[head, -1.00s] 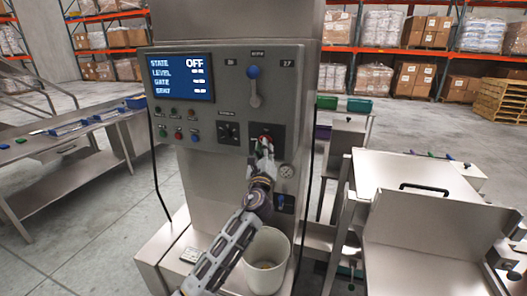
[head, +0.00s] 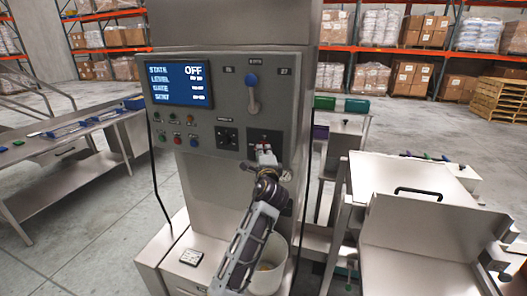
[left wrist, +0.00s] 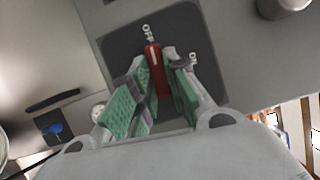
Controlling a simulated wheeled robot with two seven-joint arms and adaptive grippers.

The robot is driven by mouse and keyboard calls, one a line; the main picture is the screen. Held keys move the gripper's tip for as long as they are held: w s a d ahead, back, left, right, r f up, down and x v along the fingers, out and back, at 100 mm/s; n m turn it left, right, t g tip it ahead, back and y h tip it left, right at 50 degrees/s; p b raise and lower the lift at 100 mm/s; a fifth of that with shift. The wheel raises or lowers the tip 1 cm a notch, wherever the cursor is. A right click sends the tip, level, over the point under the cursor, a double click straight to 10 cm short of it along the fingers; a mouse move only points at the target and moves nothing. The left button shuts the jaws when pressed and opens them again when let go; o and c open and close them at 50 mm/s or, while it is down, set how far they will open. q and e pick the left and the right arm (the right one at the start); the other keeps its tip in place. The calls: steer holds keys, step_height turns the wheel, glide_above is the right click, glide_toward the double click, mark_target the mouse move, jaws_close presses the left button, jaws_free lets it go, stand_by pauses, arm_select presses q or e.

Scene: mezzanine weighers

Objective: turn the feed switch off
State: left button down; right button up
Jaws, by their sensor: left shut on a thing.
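A red switch handle (left wrist: 154,68) stands out from a dark plate (head: 259,136) on the front of the grey machine; I take it for the feed switch. My left gripper (head: 265,152) is at this plate and hides most of the handle in the head view. In the left wrist view the green-padded fingers of my left gripper (left wrist: 154,80) lie on either side of the red handle, shut on it. The screen (head: 181,84) reads STATE OFF above smaller lines. My right gripper is not in view.
A blue-knobbed lever (head: 252,93) sits above the switch, and small buttons (head: 177,140) to its left. A white bucket (head: 282,277) stands below my arm. A steel table (head: 60,185) is at the left, and a steel unit with a black handle (head: 424,190) at the right.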

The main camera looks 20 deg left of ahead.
arm_select(q)
steer(key=shift+n, duration=0.5)
steer(key=c, duration=1.4)
jaws_free()
steer(key=shift+s, duration=0.15)
steer(key=shift+v, duration=5.85)
steer(key=shift+r, duration=0.15)
